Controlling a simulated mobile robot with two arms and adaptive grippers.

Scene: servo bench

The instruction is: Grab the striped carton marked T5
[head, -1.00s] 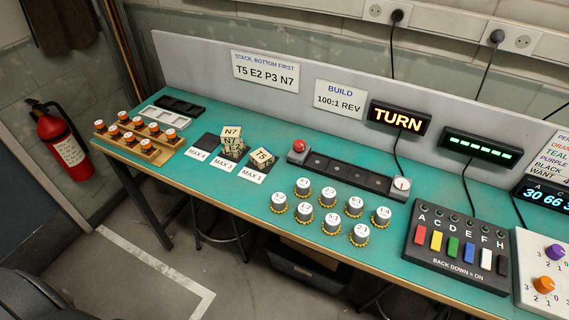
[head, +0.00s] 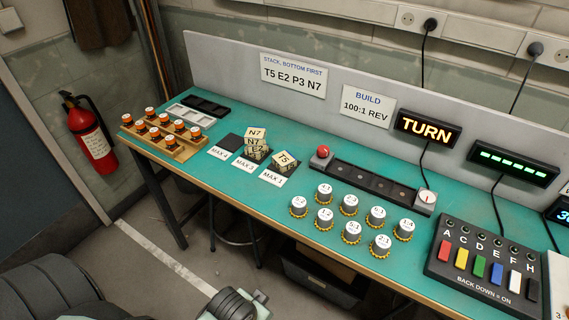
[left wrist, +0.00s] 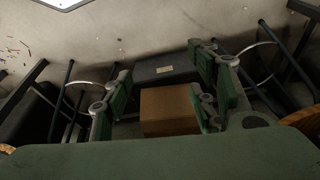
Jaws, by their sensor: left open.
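The striped carton marked T5 (head: 285,161) sits on the bench behind the MAX 1 card, tilted round so a corner faces forward. To its left, behind the MAX 3 card, stands a stack of similar cartons (head: 255,137) with N7 on top. My left gripper (left wrist: 160,95) shows in the left wrist view with its green fingers apart and nothing between them. That view looks at the floor and a brown box under the bench, with no carton in sight. My right gripper is not in view.
A dark pad behind the MAX 4 card (head: 220,153) is empty. A brown box (left wrist: 168,111) lies below.

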